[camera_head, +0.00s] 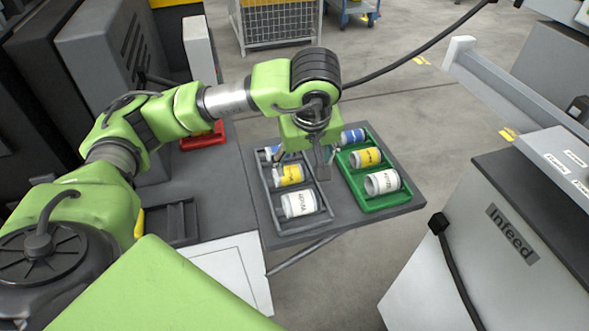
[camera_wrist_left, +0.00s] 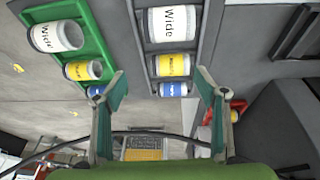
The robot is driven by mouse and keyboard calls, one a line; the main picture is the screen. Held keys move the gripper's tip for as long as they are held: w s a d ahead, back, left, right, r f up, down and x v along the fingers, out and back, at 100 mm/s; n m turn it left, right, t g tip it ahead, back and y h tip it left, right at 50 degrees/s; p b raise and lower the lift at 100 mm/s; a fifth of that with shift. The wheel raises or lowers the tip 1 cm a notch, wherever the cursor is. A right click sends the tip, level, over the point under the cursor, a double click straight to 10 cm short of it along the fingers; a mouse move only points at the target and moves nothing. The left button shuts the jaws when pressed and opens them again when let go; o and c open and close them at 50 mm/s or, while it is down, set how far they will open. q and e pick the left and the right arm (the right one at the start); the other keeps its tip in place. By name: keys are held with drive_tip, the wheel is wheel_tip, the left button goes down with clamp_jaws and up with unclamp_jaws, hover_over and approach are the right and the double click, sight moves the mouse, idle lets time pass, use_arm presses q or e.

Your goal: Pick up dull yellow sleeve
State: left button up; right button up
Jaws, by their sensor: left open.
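Two sleeves with yellow bands show, and I cannot tell which one is the dull yellow sleeve. One yellow-banded sleeve (camera_head: 289,175) lies on its side in the grey tray (camera_head: 321,218); it shows in the left wrist view (camera_wrist_left: 173,65) between my fingertips in the picture. The other yellow-banded sleeve (camera_head: 366,157) lies in the green tray (camera_head: 385,203) and also shows in the left wrist view (camera_wrist_left: 83,70), left of my fingers. My left gripper (camera_head: 300,160) is open and empty, above the grey tray. It also shows in the left wrist view (camera_wrist_left: 160,82). My right gripper is out of view.
White sleeves (camera_head: 299,203) (camera_head: 383,182) and blue-banded sleeves (camera_head: 352,136) lie beside the yellow ones in both trays. The trays stand on a grey table (camera_head: 404,204). A red bin (camera_head: 203,138) is at the back left. The Infeed machine (camera_head: 480,250) stands at the right, across open floor.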

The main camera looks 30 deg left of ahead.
sight(290, 171)
use_arm(q)
drive_tip(key=shift+y, duration=0.6)
drive_tip(key=a+f, duration=0.1)
drive_tip(key=f, duration=0.1)
drive_tip(key=w+a+f, duration=0.1)
drive_tip(key=a+f, duration=0.1)
drive_tip(key=w+a+f+p, duration=0.1)
drive_tip(key=a+f, duration=0.1)
drive_tip(key=shift+w+a+f, duration=0.15)
drive_tip(key=shift+w+a, duration=0.05)
drive_tip(key=shift+w+a+f+p, duration=0.15)
drive_tip(key=shift+f+p, duration=0.15)
drive_tip(key=shift+f, duration=0.2)
drive_tip(key=p+x, duration=0.1)
drive_tip(key=x, duration=0.2)
drive_tip(key=shift+w+f, duration=0.15)
drive_tip(key=shift+f, duration=0.15)
drive_tip(key=shift+w+f, duration=0.15)
drive_tip(key=shift+f, duration=0.2)
drive_tip(key=shift+c, duration=0.3)
drive_tip(key=c, duration=1.1)
